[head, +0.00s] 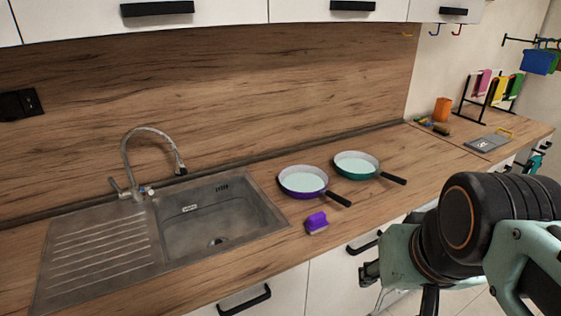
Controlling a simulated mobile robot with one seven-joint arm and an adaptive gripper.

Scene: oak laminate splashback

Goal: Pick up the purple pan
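The purple pan (303,183) sits on the wooden counter just right of the sink. It has a pale inside, a purple outer wall and a black handle (338,199) that points toward the lower right. My gripper (369,273) is at the lower right, in front of the counter and apart from the pan. It is seen from the side and partly cut off by my own arm, so its finger opening cannot be made out.
A teal pan (356,166) with a black handle stands close behind and right of the purple pan. A purple sponge-like item (316,223) lies in front. The steel sink (215,215) and faucet (140,165) are left. An orange container (442,109) stands at the far right.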

